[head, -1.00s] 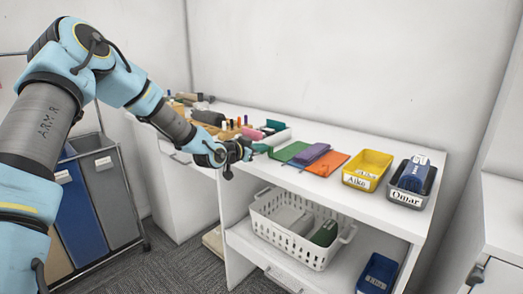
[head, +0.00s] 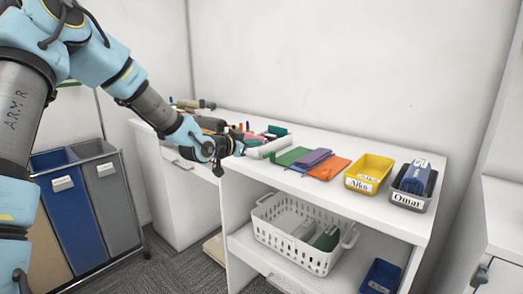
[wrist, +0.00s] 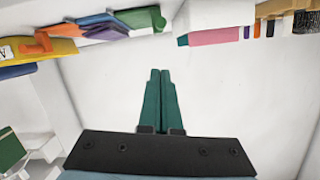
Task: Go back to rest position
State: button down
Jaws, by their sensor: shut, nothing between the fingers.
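My gripper (head: 238,147) is at the left part of the white shelf unit's top, near its front edge, in the head view. In the wrist view its two green fingers (wrist: 160,102) lie together with nothing between them. My arm reaches in from the left of the head view. The fingertips are small and partly merged with the objects behind them in the head view.
Green, purple and orange pouches (head: 327,168) lie on the shelf top. A yellow bin (head: 368,174) and a grey bin (head: 410,201) holding a blue item stand right of them. A white basket (head: 300,240) sits below. Blue and grey hampers (head: 70,210) stand at left.

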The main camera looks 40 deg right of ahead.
jog(key=shift+b+v, duration=0.35)
jog(key=shift+v, duration=1.9)
